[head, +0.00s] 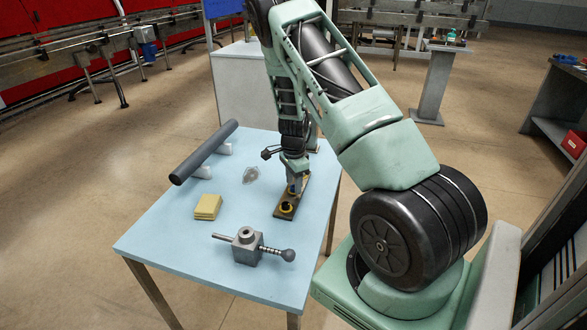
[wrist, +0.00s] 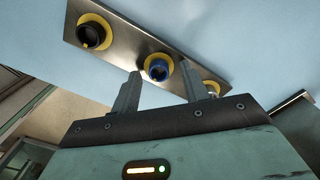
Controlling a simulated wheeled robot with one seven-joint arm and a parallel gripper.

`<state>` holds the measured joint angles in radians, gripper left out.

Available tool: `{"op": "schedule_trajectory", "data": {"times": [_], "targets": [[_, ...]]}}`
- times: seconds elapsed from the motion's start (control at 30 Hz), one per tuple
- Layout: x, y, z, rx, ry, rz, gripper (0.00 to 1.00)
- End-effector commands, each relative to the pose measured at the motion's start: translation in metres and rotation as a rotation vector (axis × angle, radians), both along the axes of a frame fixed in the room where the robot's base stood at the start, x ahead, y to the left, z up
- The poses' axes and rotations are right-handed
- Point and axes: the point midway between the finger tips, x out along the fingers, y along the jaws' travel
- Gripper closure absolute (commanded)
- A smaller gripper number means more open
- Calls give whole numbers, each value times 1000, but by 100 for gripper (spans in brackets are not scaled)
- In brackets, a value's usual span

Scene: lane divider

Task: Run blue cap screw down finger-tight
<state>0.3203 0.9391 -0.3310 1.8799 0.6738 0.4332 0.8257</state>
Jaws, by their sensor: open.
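The blue cap screw (wrist: 158,70) sits in a yellow-ringed hole in the middle of a metal plate (wrist: 122,47). My gripper (wrist: 160,70) is open, with one finger on each side of the blue cap screw in the wrist view. A gap shows on both sides, and I cannot tell whether the fingertips reach down around its head. In the head view my gripper (head: 295,190) points down over the plate (head: 283,199), and the blue screw is hidden there. A black cap screw (wrist: 91,35) sits at the plate's left end. A third yellow-ringed spot (wrist: 212,87) is partly hidden behind the right finger.
The plate lies on a light blue table (head: 160,245). A grey clamp-like block with a ball-ended handle (head: 246,246) stands near the front. Yellow pads (head: 208,207), a clear crumpled item (head: 250,175) and a dark tube (head: 205,152) on white supports lie to the left.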

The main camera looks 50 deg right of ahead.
Motion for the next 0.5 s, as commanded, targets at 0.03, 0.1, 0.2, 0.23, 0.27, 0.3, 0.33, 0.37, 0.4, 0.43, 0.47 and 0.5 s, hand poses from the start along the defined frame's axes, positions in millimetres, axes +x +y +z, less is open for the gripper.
{"op": "schedule_trajectory", "data": {"times": [0.03, 0.1, 0.2, 0.23, 0.27, 0.3, 0.33, 0.37, 0.4, 0.43, 0.47, 0.5], "targets": [[1, 0, 5, -2, -2, 1, 55], [1, 0, 14, -1, -3, 4, 55], [1, 0, 34, -2, -4, 1, 55], [2, 0, 41, -2, -6, 3, 55], [1, 1, 48, -2, -5, 4, 55], [1, 1, 57, -2, -6, 2, 55], [1, 1, 64, -2, -6, 2, 55], [2, 0, 72, -4, -6, 3, 55], [2, 1, 81, -1, -6, 3, 55], [1, 1, 88, -3, -6, 2, 55], [1, 0, 95, -2, -6, 2, 55], [2, 1, 105, -3, -6, 3, 55]]}}
